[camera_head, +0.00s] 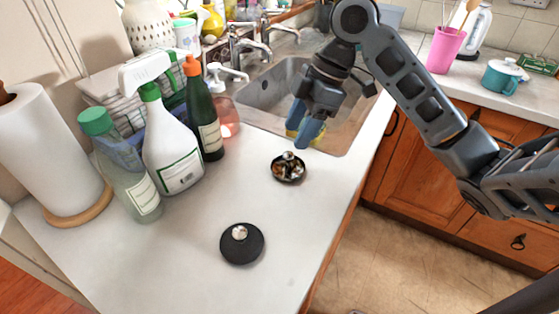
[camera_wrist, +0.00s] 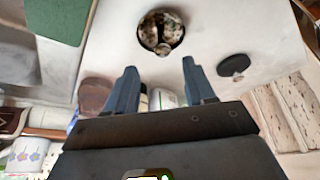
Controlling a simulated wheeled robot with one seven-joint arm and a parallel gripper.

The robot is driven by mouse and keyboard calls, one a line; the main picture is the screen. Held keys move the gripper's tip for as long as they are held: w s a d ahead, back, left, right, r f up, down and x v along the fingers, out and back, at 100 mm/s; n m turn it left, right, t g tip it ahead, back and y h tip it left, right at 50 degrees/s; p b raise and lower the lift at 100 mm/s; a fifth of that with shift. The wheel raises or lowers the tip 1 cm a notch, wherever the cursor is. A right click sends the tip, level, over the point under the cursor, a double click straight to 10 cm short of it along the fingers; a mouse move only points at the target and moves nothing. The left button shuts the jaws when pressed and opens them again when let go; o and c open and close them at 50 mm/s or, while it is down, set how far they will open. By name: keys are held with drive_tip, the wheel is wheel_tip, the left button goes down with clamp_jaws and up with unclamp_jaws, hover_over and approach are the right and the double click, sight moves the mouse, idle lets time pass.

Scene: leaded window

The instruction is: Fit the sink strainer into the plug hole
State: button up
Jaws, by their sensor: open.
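A shiny, dark-rimmed round metal piece with a small knob (camera_head: 289,167) lies on the white counter just in front of the sink. It looks like the strainer and also shows at the top of the wrist view (camera_wrist: 160,32). A flat black disc (camera_head: 242,252) with a silver knob on it lies nearer the front; it is at the right in the wrist view (camera_wrist: 231,66). I cannot tell whether this disc is the plug hole; no other clear opening shows. My gripper (camera_head: 302,134) is open and empty, above the sink's near edge, beyond the metal piece. Its fingers (camera_wrist: 162,82) are well apart.
The sink basin (camera_head: 272,92) is behind, with taps (camera_head: 245,42) along its back. A white spray bottle (camera_head: 172,150), a green bottle (camera_head: 203,115), a clear bottle (camera_head: 125,170) and a paper roll (camera_head: 50,150) line the left. The front counter is mostly clear; its edge drops at right.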

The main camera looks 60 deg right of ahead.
sight(288, 154)
drive_tip(key=shift+p+x, duration=0.45)
drive_tip(key=shift+x, duration=2.95)
drive_tip(key=shift+s+a, duration=0.15)
clamp_jaws()
